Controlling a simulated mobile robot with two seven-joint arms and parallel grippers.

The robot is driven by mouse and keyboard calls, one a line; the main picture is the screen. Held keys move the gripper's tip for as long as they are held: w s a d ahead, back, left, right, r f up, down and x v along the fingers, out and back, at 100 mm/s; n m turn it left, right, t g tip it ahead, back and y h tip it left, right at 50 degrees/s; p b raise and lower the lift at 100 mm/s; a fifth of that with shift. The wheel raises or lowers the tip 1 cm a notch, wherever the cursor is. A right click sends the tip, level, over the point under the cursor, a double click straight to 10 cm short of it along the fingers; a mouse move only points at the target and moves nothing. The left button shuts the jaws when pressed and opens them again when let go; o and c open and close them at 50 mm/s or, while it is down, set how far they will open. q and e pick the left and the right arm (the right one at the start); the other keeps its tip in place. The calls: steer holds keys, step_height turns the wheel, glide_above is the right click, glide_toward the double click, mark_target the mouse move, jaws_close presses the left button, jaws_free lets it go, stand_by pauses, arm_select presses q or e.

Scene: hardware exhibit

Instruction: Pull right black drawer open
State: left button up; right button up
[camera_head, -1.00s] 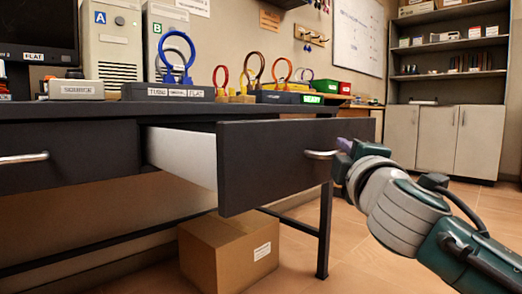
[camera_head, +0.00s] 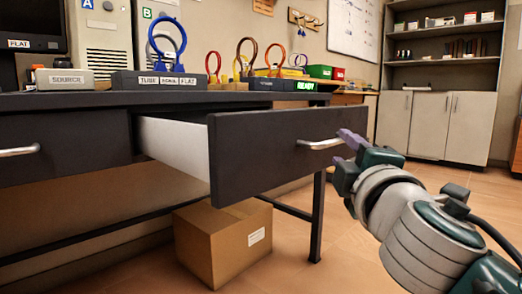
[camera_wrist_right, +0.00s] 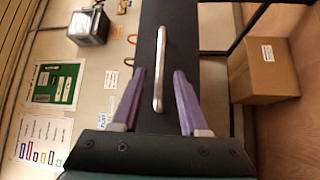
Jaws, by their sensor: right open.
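The right black drawer (camera_head: 265,150) stands pulled out from the desk, its white inner side (camera_head: 175,147) showing. Its silver bar handle (camera_head: 320,144) is on the black front. My right gripper (camera_head: 350,142) is open at the right end of the handle, its purple fingers pointing toward the drawer front. In the right wrist view the handle (camera_wrist_right: 160,70) lies between the two spread fingers (camera_wrist_right: 158,98), with a gap on each side. I cannot tell any contact. My left gripper is out of view.
The black desk (camera_head: 60,101) holds labelled boxes and coloured rings on its top. A closed left drawer (camera_head: 70,150) has its own handle. A cardboard box (camera_head: 225,245) sits on the floor under the right drawer. Floor to the right is clear up to the grey cabinets (camera_head: 435,125).

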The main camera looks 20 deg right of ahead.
steer(key=shift+v, duration=2.25)
steer(key=s+r+m+g+y+p, duration=0.1)
steer(key=s+r+m+g+p, duration=0.55)
steer(key=p, duration=0.85)
steer(key=s+r+m+g+p, duration=0.1)
steer(key=s+r+p, duration=0.2)
steer(key=r+p, duration=0.95)
steer(key=s+a+r+m+g+y+p, duration=0.1)
steer(key=s+a+r+g+y+p, duration=0.15)
steer(key=s+r+p, duration=0.55)
steer(key=s+a+r+m+g+y+p, duration=0.15)
steer(key=a+r+p, duration=0.3)
steer(key=p, duration=0.85)
steer(key=s+a+r+g+y+p, duration=0.3)
steer(key=s+r+p, duration=0.3)
steer(key=p, duration=0.4)
step_height(320, 180, up, 35)
steer(key=p, duration=3.3)
steer(key=shift+w+d+p, duration=0.3)
steer(key=shift+w+d, duration=0.1)
steer(key=shift+w, duration=0.05)
